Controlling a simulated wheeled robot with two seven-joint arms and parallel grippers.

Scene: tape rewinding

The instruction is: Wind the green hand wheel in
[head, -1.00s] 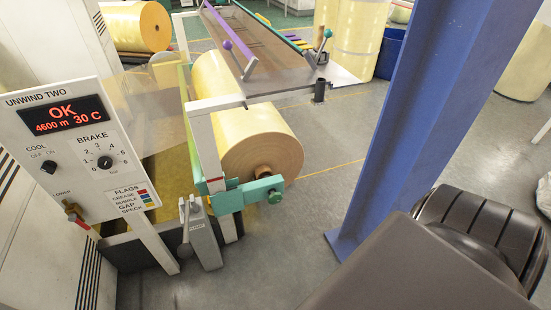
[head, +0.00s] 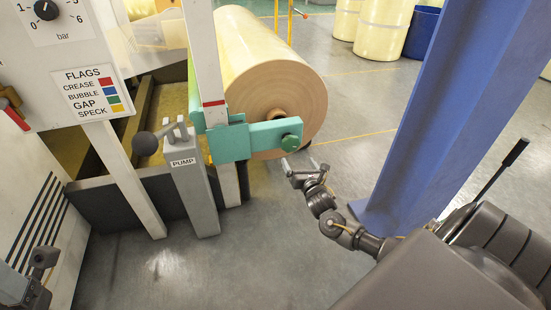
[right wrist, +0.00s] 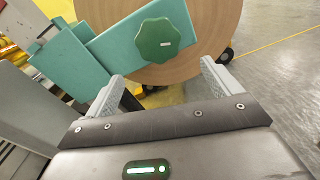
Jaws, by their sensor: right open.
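The green hand wheel (head: 290,143) is a small lobed knob on the right end of a teal arm (head: 238,140), in front of the big yellow roll's end face. In the right wrist view the wheel (right wrist: 158,40) faces me, with a short pale mark near its middle. My right gripper (head: 301,167) is open and empty, just below and right of the wheel in the head view. In the right wrist view its fingers (right wrist: 162,76) are spread below the wheel, apart from it. A dark part of my left arm (head: 35,275) shows at the lower left; its fingers cannot be made out.
A grey pump post (head: 190,185) with a dark ball lever stands left of the teal arm. The yellow roll (head: 262,65) lies behind the wheel. Grey floor (head: 270,240) is free in front.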

